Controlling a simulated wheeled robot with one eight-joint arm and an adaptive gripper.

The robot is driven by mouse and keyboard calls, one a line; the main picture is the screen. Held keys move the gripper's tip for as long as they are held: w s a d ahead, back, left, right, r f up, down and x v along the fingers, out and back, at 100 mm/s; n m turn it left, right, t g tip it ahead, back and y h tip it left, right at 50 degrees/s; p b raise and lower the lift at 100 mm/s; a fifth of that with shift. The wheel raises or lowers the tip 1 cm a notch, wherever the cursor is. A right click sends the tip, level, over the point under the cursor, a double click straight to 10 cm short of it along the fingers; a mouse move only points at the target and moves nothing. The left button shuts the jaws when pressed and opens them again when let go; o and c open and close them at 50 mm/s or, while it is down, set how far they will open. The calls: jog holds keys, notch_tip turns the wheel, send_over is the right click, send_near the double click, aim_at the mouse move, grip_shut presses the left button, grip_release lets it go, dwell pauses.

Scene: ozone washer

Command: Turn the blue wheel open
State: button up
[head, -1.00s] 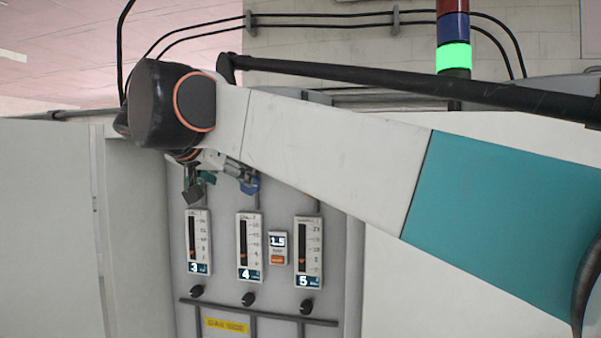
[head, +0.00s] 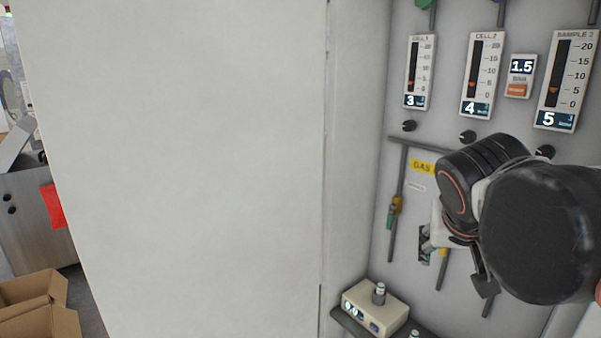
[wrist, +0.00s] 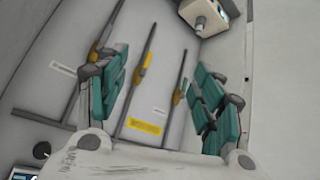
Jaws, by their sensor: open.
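A small part of the blue wheel (head: 497,4) shows at the top edge of the head view, above the middle flow meter, mostly cut off. The wheel does not show in the wrist view. My gripper (head: 452,268) is well below it, in front of the lower panel with thin pipes. Its fingers are apart with nothing between them, and my wrist hides part of the panel. The wrist view also shows my gripper (wrist: 160,82), with teal finger pads spread in front of the pipes.
A green wheel (head: 425,4) is left of the blue one. Below are the flow meters (head: 418,72), black knobs and a yellow gas label (head: 422,167). A box with a display (head: 375,305) stands low on a shelf. A tall pale wall (head: 200,150) fills the left.

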jog(key=s+a+f+n+y+b, duration=0.1)
jog(key=s+a+f+b, duration=0.1)
jog(key=f, duration=0.7)
jog(key=s+a+f+n+y+b, duration=0.1)
jog(key=s+f+b, duration=0.3)
jog(key=f, duration=0.5)
jog(key=s+a+f+n+y+b, duration=0.1)
jog(key=f+b, duration=0.4)
jog(key=f, duration=0.5)
jog(key=shift+s+a+n+y+b, duration=0.4)
jog(key=shift+s+a+y, duration=0.1)
jog(key=shift+s+a, duration=0.55)
